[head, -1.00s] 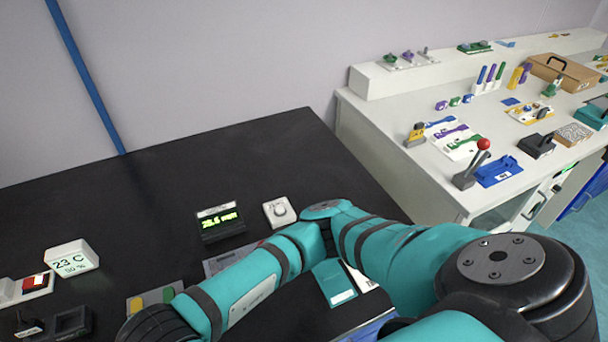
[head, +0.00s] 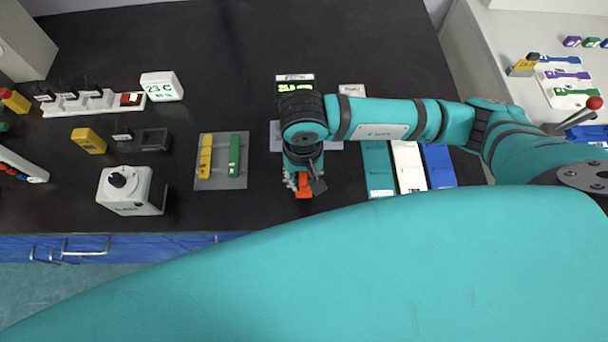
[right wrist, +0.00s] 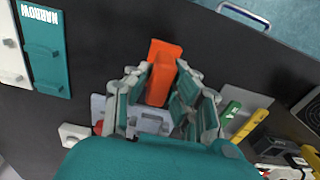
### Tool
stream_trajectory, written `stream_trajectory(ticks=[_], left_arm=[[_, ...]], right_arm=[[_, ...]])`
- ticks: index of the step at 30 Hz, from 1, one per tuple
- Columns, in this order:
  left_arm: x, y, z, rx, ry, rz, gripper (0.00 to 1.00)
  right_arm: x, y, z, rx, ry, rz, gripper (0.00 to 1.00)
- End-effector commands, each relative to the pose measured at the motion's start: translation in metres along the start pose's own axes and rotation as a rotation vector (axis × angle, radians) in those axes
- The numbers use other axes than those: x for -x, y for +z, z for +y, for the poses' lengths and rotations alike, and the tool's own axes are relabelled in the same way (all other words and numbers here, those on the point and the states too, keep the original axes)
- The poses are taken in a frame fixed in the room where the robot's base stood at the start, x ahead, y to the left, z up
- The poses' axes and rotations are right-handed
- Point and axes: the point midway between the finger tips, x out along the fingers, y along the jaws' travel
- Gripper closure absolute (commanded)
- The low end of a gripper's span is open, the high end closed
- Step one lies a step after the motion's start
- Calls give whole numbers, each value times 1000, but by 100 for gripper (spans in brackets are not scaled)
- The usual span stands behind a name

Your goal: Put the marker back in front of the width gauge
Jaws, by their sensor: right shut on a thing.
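The orange marker (head: 304,186) shows at the tip of my right gripper (head: 303,178) in the head view. In the right wrist view the marker (right wrist: 162,72) stands between the two fingers of the right gripper (right wrist: 160,95), which is shut on it. I cannot tell whether the marker touches the bench. The width gauge, with its green-lit display (head: 296,87), is behind the gripper, farther from the bench's front edge. Its grey plate (head: 275,136) is partly hidden by my right wrist, and a grey plate (right wrist: 150,122) shows beyond the fingers. My left gripper is not in view.
A grey mat (head: 221,181) with a yellow and a green piece lies left of the gripper. Teal (head: 378,165), white (head: 407,165) and blue (head: 438,165) panels lie to its right. The black bench's front edge is close. Bare bench lies between mat and gripper.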

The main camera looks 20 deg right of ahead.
Motion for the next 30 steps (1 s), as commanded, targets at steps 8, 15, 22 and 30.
stream_trajectory(ticks=[8, 15, 22, 30], left_arm=[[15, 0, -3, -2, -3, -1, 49], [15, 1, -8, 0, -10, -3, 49], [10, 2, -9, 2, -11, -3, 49], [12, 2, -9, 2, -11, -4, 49]], right_arm=[[-27, -2, 2, -2, 3, -4, 100], [-36, -2, 1, 0, 0, 0, 100], [-40, -2, 1, 0, 0, 0, 100], [-38, -2, 2, 0, 0, 0, 57]])
